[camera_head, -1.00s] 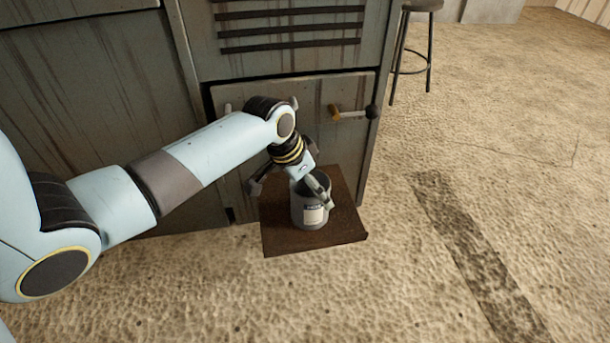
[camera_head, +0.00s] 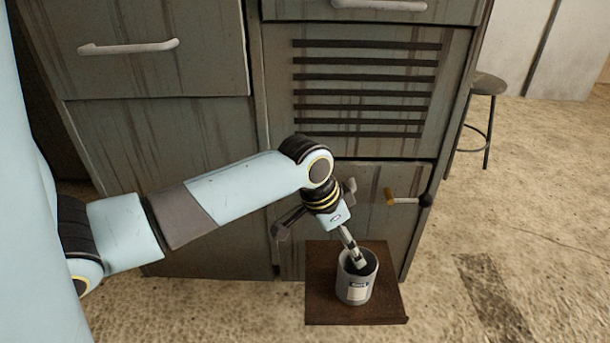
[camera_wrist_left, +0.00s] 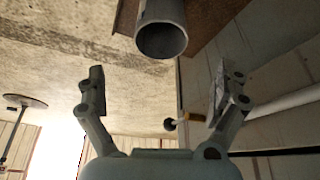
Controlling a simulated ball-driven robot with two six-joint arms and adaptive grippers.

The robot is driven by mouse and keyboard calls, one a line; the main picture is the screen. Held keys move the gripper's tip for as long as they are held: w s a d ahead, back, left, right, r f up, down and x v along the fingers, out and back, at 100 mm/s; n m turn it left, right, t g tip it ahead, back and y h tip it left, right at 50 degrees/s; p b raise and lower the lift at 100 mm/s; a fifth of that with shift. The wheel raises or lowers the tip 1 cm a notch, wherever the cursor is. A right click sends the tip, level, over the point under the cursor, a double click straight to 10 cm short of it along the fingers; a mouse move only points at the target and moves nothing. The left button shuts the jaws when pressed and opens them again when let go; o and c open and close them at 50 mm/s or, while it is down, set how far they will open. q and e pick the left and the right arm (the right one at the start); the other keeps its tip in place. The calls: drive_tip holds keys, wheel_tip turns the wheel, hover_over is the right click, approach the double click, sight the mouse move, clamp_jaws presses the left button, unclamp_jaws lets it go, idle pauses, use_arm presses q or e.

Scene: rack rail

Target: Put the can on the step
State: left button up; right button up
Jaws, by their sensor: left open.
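The grey can (camera_head: 355,286) with a pale, dark-topped label stands upright on the brown step (camera_head: 322,308), by the cabinet's foot. My left gripper (camera_head: 320,245) is open above and behind the can, on its cabinet side. One finger overlaps the can's open mouth in the head view; the other is off to the left. In the left wrist view, the can (camera_wrist_left: 163,38) is beyond the open fingertips, with nothing between them, and the brown step (camera_wrist_left: 205,22) lies behind it. My right gripper is not in view.
The grey cabinet (camera_head: 155,160) with drawers and a slotted panel stands right behind the step. A stool (camera_head: 487,84) stands at the back right. The floor on the right is clear.

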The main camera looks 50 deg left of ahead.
use_arm(q)
drive_tip(key=s+d+f+n+g+y, duration=0.1)
drive_tip(key=s+d, duration=0.1)
drive_tip(key=s, duration=1)
drive_tip(key=s+d+f+n+g+y, duration=0.1)
drive_tip(key=s+d+f, duration=0.1)
drive_tip(key=s, duration=1.1)
drive_tip(key=shift+f+n+g, duration=0.25)
drive_tip(key=shift+n+g, duration=0.15)
drive_tip(key=shift+d, duration=0.1)
